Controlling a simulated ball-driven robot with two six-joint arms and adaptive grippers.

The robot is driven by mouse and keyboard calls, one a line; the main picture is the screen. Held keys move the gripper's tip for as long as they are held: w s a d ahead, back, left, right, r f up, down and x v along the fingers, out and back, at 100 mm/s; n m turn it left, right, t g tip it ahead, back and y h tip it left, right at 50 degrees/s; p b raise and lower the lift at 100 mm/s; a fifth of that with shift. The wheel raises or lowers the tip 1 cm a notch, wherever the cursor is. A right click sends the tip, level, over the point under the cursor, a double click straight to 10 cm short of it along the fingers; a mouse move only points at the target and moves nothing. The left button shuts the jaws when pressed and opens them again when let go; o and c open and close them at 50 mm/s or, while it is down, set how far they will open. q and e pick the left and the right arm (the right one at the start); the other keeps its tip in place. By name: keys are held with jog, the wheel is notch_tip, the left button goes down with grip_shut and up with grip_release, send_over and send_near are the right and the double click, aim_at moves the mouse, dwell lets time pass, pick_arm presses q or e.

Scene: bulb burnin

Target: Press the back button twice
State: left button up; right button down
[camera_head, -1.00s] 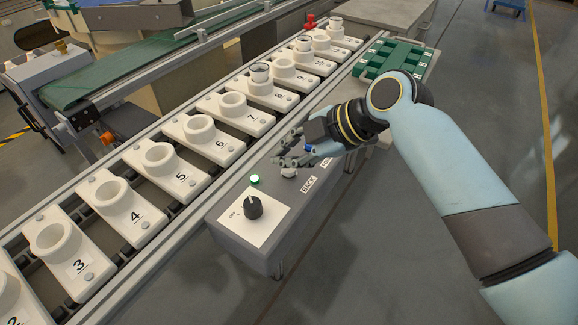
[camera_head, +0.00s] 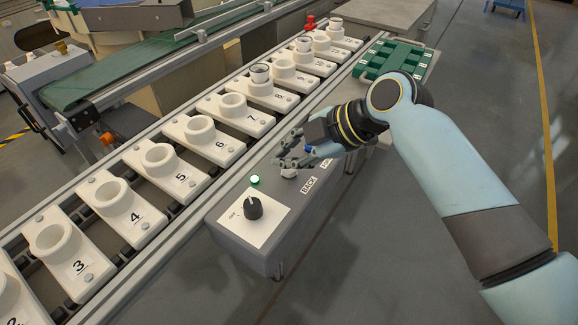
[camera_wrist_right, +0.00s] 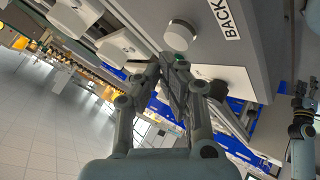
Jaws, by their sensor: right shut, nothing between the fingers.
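The back button (camera_head: 289,173) is a pale round cap on the grey control box, beside the BACK label (camera_head: 308,185). In the right wrist view it is a white disc (camera_wrist_right: 181,36) near the top. My right gripper (camera_head: 279,162) is shut and empty, with its fingertips close to the button in the head view. In the wrist view the fingertips (camera_wrist_right: 168,60) show just below the button; I cannot tell whether they touch it. My left gripper (camera_wrist_right: 303,97) seems to show small at the right edge of the wrist view, its fingers unclear.
The control box (camera_head: 228,240) also carries a black knob (camera_head: 253,208) and a lit green lamp (camera_head: 255,180). A row of numbered white holders (camera_head: 158,165) runs alongside it. Open floor lies to the right.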

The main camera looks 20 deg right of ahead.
aim_at(288, 172)
jog(key=shift+f, duration=0.4)
jog(key=shift+f+b, duration=0.5)
dwell(0.6)
jog(key=shift+r, duration=0.15)
jog(key=shift+r+p, duration=0.85)
jog(key=shift+p, duration=0.05)
notch_tip(288, 172, up, 5)
jog(key=p, duration=0.4)
dwell(0.7)
